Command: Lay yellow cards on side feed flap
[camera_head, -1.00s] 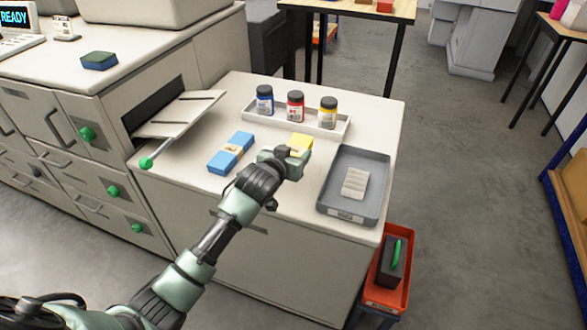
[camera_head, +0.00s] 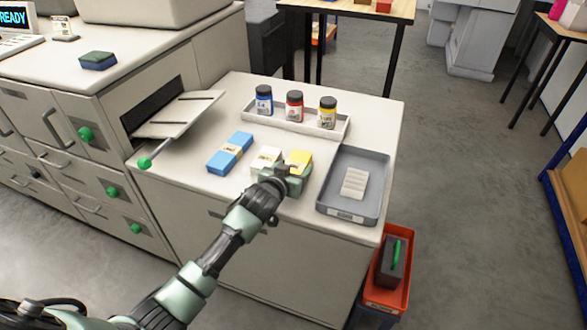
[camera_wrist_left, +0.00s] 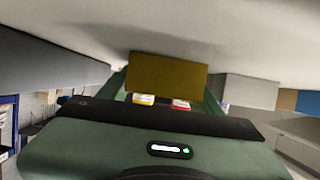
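The yellow cards (camera_head: 298,160) are a small stack in my left gripper (camera_head: 285,178), over the front part of the counter. In the left wrist view the stack (camera_wrist_left: 167,75) fills the space between the two green fingers, which appear closed on its sides. I cannot tell whether the stack touches the counter. The side feed flap (camera_head: 180,116) is pale, folded out and sloping from a dark slot in the machine, left of the counter. My right gripper is not in view.
A white pack (camera_head: 266,158) and a blue pack (camera_head: 229,156) lie left of the yellow cards. A grey tray (camera_head: 329,196) with a pale pack is to the right. Blue, red and yellow bottles stand in a white tray (camera_head: 262,116) behind. A green knob (camera_head: 145,163) sticks out below the flap.

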